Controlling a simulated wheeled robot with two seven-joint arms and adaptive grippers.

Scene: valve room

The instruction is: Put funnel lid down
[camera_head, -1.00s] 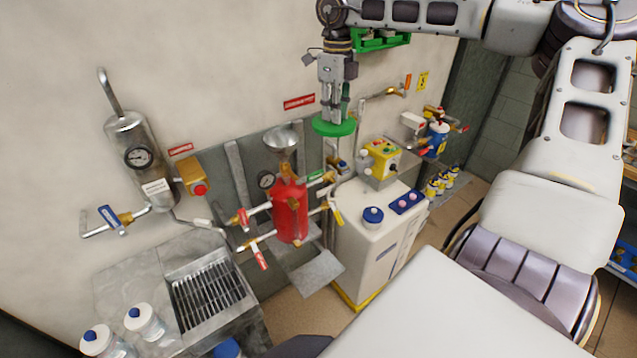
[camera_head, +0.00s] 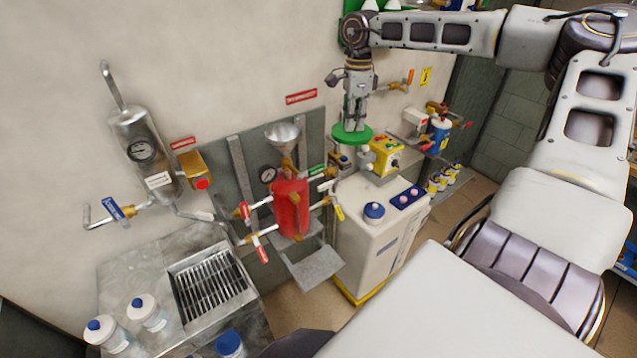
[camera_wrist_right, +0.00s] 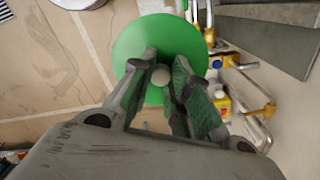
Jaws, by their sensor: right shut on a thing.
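The funnel lid is a green disc (camera_head: 351,134) with a pale round knob, which shows in the right wrist view (camera_wrist_right: 160,76). My right gripper (camera_head: 352,122) is shut on the knob and holds the lid roughly level in the air, above the white cabinet's back end. The metal funnel (camera_head: 283,136) sits open on top of the red vessel (camera_head: 291,207), to the left of the lid. The lid is apart from the funnel. My left gripper is not in view.
Pipes and valve handles surround the vessel.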

